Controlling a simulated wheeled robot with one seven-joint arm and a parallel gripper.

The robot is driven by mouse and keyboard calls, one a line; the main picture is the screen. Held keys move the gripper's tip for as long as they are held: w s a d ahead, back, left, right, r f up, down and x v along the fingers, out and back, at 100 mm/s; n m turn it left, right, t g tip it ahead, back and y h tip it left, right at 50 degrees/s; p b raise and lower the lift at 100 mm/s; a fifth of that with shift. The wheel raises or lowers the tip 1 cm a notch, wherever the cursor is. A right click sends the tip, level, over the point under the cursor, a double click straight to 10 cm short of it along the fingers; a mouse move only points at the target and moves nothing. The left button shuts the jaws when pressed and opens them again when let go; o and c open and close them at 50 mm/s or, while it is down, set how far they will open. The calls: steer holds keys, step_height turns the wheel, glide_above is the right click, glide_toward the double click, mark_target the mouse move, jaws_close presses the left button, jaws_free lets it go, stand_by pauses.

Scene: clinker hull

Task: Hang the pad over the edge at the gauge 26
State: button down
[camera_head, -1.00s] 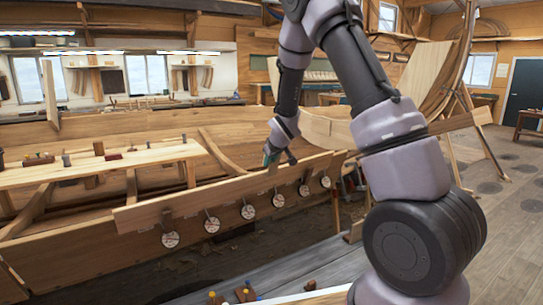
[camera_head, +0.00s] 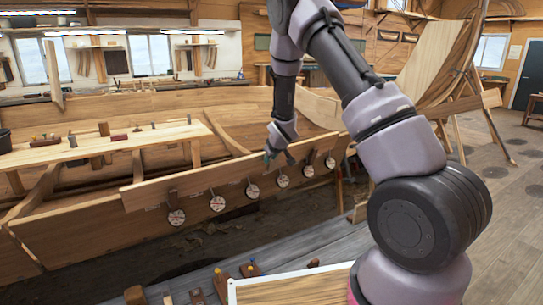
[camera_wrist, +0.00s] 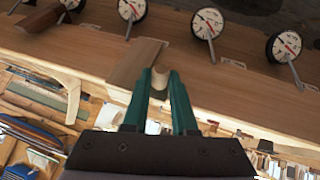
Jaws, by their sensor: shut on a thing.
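My gripper (camera_wrist: 158,100) has green fingers and is shut on a wooden pad (camera_wrist: 137,62), which lies against the plank (camera_wrist: 95,45) at its edge in the wrist view. Whether the pad bears on the edge I cannot tell. In the head view my gripper (camera_head: 280,158) is at the top edge of the long plank (camera_head: 150,192), and the pad hardly shows. Several round white gauges (camera_head: 252,190) hang along the plank. One gauge (camera_wrist: 132,8) is close to the held pad in the wrist view. The gauge numbers are too small to read.
A darker block (camera_wrist: 38,18) sits on the plank edge beside the pad. A bench (camera_head: 100,150) with tools stands inside the hull. A white-rimmed board (camera_head: 290,285) and loose wooden pieces (camera_head: 195,297) are in front. Floor at right is clear.

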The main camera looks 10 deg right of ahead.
steer(key=shift+w+f, duration=0.1)
steer(key=shift+f, duration=0.2)
stand_by(0.4)
steer(key=c, duration=0.6)
jaws_free()
steer(key=shift+c, duration=0.2)
steer(key=shift+r, duration=0.1)
steer(key=v, duration=1)
steer(key=shift+s+r, duration=0.15)
steer(key=shift+s, duration=0.15)
